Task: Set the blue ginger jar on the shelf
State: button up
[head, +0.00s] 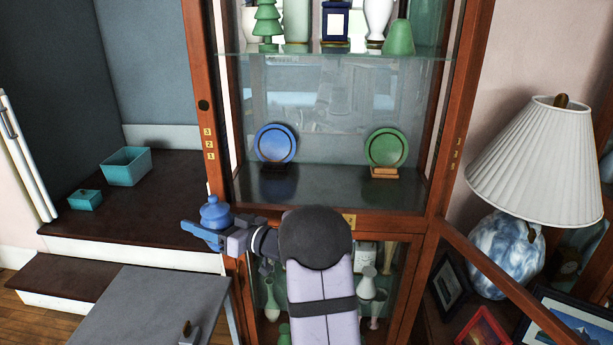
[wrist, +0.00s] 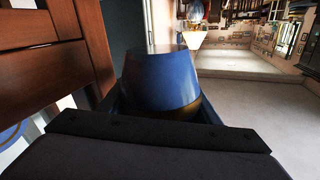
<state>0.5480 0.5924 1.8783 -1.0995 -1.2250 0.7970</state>
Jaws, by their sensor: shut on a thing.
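The blue ginger jar (head: 215,214) has a rounded body and a knobbed lid in the head view. My gripper (head: 208,234) is shut on it and holds it upright at the cabinet's left front post. In the wrist view the jar's blue body (wrist: 158,82) sits between the fingers, and its lower part is hidden by my gripper (wrist: 160,112). The cabinet shelf (head: 330,185) holds a blue plate (head: 275,144) on a stand at left and a green plate (head: 385,148) on a stand at right. The shelf between the plates is bare.
A glass shelf (head: 330,52) above carries green, white and dark blue pieces. The wooden left post (head: 205,110) stands beside the jar. An open cabinet door (head: 520,290) and a lamp (head: 530,165) are at right. Teal boxes (head: 125,166) rest on the dark ledge at left.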

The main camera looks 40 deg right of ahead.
aim_at(214, 210)
jog(key=s+r+p, duration=0.1)
jog(key=d+r+p, duration=0.1)
jog(key=shift+s+r+y+p, duration=0.3)
jog(key=shift+s+p, duration=0.05)
jog(key=shift+p, duration=0.05)
jog(key=shift+s+d+r+p, duration=0.25)
jog(key=shift+d+r+p, duration=0.2)
jog(key=shift+p, duration=0.15)
jog(key=d+r+m+h, duration=0.3)
jog(key=d+h, duration=0.2)
jog(key=d, duration=0.4)
jog(key=d+r+m+h, duration=0.4)
jog(key=d+h, duration=0.2)
jog(key=d, duration=0.4)
jog(key=w+d+r+m+h+p, duration=0.1)
jog(key=d+r+m+h, duration=0.3)
jog(key=d, duration=0.6)
jog(key=shift+r+g+h, duration=0.2)
jog(key=shift+g+h, duration=0.1)
jog(key=shift+h, duration=0.9)
jog(key=shift+w+f+p, duration=0.1)
jog(key=shift+f+p, duration=0.85)
jog(key=shift+f, duration=4)
